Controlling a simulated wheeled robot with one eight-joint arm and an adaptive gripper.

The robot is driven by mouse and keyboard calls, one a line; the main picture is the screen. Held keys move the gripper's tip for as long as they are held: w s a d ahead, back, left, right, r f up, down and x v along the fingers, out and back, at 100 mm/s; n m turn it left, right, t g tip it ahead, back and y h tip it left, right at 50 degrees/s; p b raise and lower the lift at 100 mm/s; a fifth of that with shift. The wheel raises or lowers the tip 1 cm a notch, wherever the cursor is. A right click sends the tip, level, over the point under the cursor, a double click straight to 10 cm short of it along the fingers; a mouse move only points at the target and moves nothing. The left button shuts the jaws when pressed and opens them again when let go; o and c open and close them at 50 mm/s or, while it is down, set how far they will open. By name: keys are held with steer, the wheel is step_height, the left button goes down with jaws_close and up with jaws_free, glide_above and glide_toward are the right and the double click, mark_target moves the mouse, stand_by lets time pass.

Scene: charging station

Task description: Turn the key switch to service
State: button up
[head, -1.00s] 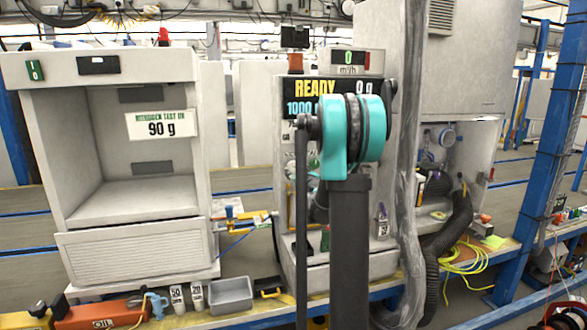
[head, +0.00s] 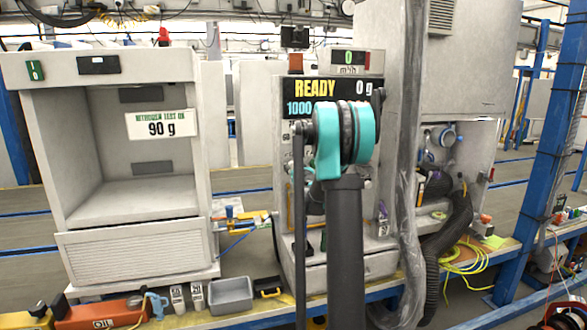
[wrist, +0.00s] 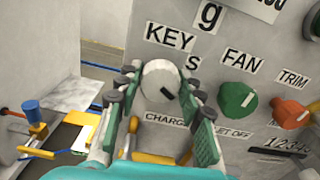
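The key switch (wrist: 160,82) is a round pale knob with a dark mark pointing to its lower right. The KEY label (wrist: 168,38) is above it, a partly hidden label starting with S is at its upper right, and a partly covered CHARGE label (wrist: 165,119) is below. My gripper (wrist: 161,80) is in front of the panel, with one finger on each side of the knob. The fingers look open around it; whether the tips touch it is unclear. In the head view my arm hides the gripper and the key switch.
A green FAN knob (wrist: 237,101) and an orange TRIM knob (wrist: 290,113) are close to the right of my gripper. The cabinet display (head: 299,90) reads READY. A grey hose (head: 409,190) hangs right of my arm. An open white box (head: 130,240) stands left.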

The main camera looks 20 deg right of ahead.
steer(key=c, duration=0.4)
steer(key=shift+o, duration=0.2)
steer(key=n, duration=1.1)
steer(key=shift+n, duration=0.3)
stand_by(0.3)
steer(key=o, duration=1.2)
steer(key=shift+c, duration=0.2)
